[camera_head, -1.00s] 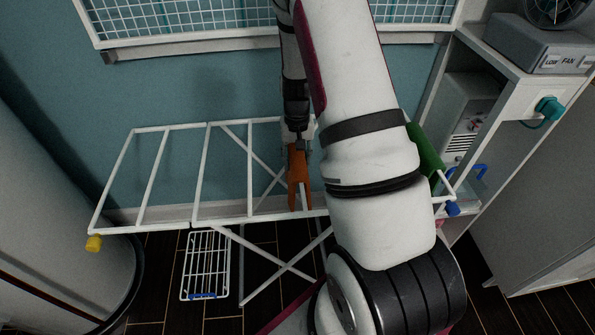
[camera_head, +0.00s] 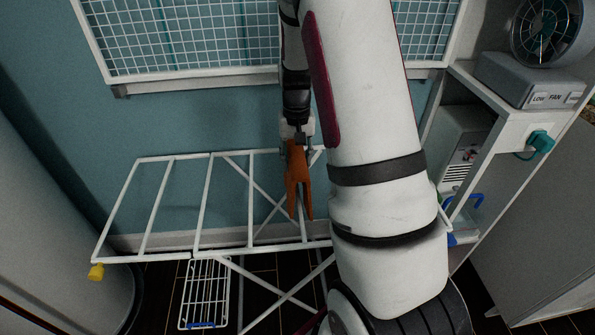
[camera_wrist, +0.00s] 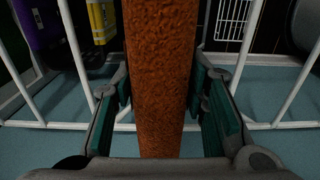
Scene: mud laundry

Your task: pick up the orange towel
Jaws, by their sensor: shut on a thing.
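The orange towel (camera_head: 298,182) hangs from my gripper (camera_head: 297,143) in the head view, its lower end split into two drooping tips. My gripper is shut on the towel's upper part. The towel hangs in front of the white drying rack's bars. In the wrist view the towel (camera_wrist: 163,75) runs as a textured orange strip between the two green-padded fingers (camera_wrist: 165,105). My arm hides the right part of the rack in the head view.
The white drying rack (camera_head: 205,205) stands against the blue wall, its left bars empty. A wire grid (camera_head: 180,45) is above. A shelf with a fan (camera_head: 545,30) stands at right. A small white wire rack (camera_head: 205,290) is below. A yellow bottle-like thing (camera_wrist: 101,20) shows in the wrist view.

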